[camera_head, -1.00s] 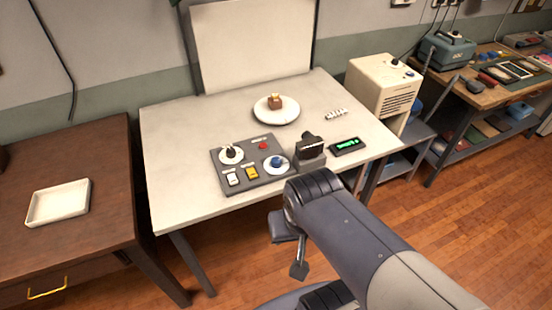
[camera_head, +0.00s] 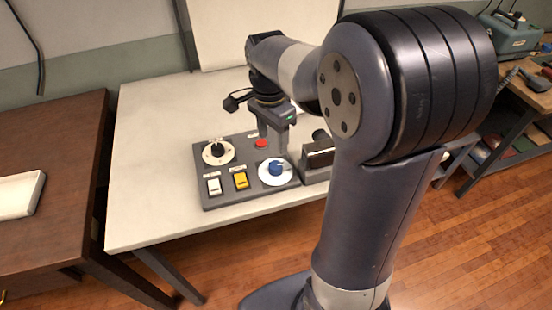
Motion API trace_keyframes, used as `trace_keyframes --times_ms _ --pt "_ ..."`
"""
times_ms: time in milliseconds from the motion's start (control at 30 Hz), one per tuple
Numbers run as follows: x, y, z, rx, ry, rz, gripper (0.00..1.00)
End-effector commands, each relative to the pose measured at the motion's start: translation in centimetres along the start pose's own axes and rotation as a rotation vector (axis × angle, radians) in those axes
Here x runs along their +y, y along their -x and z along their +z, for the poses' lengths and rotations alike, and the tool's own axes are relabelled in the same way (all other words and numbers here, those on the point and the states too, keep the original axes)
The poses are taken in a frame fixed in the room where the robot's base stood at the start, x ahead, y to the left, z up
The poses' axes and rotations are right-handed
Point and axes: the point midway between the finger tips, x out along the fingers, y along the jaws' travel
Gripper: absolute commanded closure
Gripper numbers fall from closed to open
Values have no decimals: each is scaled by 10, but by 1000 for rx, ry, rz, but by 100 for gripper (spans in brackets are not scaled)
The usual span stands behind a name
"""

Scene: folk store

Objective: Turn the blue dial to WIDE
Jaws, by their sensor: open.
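The blue dial (camera_head: 276,168) sits on a round white plate at the right end of the grey control panel (camera_head: 222,193). The panel lies on the white table. My gripper (camera_head: 272,145) points down just above and behind the dial, with its fingers open. I cannot tell whether a finger touches the dial. The markings around the dial, including WIDE, are too small to read.
The panel also carries a black dial (camera_head: 217,150), a red button (camera_head: 261,143), a white switch (camera_head: 214,186) and a yellow switch (camera_head: 240,180). A dark device (camera_head: 318,152) stands close on the right. My arm hides the table's right side.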

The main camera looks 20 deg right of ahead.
Motion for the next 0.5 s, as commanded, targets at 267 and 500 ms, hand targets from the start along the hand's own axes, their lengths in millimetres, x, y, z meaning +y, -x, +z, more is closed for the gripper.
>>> trace_keyframes --times_ms 267,500 --pt "2 -53 0 -2 2 6 45" --pt "1 -87 0 -1 3 3 45"
